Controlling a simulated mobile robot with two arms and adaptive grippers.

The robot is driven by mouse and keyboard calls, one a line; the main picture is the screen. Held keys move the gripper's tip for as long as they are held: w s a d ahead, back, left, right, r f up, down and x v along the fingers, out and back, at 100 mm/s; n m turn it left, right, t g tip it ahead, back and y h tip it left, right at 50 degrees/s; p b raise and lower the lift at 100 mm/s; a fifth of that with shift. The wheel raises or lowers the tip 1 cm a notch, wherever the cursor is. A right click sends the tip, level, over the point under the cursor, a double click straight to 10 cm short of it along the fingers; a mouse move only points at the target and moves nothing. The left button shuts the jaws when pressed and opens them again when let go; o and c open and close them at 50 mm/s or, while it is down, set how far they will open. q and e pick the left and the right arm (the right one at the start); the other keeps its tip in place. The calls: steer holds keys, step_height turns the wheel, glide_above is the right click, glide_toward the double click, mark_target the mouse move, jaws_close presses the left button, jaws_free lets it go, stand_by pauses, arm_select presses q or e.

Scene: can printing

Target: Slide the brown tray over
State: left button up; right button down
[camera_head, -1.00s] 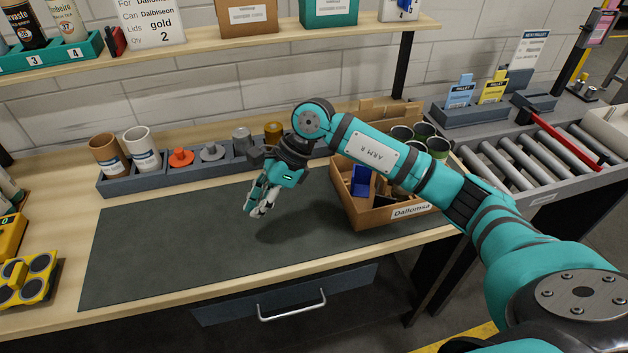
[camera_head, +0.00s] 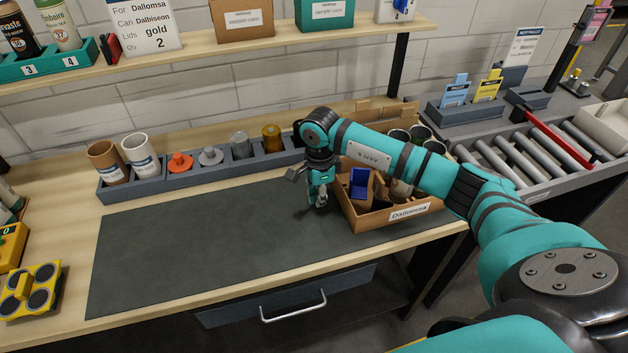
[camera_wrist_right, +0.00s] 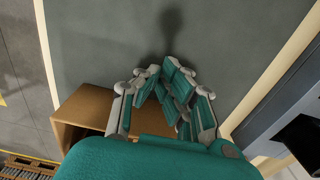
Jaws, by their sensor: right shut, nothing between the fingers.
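The brown tray (camera_head: 372,222), labelled "Dallomsa", sits at the right end of the dark work mat. It holds several cans, a blue piece and dark pieces; my right arm crosses above it and hides part of its back. My right gripper (camera_head: 321,203) points down just left of the tray's left wall, fingers shut and empty. I cannot tell whether it touches the wall. In the right wrist view the shut fingers (camera_wrist_right: 161,70) are over the mat, with the tray (camera_wrist_right: 84,106) at the lower left. My left gripper is not in view.
The dark mat (camera_head: 200,245) is clear left of the gripper. A grey rack (camera_head: 222,173) with cups and several small parts runs along its back. A roller conveyor (camera_head: 510,160) lies right of the bench. A yellow fixture (camera_head: 28,285) stands at the far left.

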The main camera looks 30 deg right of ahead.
steer(key=shift+s+d+r+p, duration=0.1)
steer(key=shift+s+d+p, duration=0.1)
steer(key=shift+d, duration=0.5)
steer(key=shift+s+d+r+p, duration=0.1)
steer(key=shift+s+d+p, duration=0.1)
steer(key=shift+d, duration=0.5)
steer(key=shift+w+a, duration=0.1)
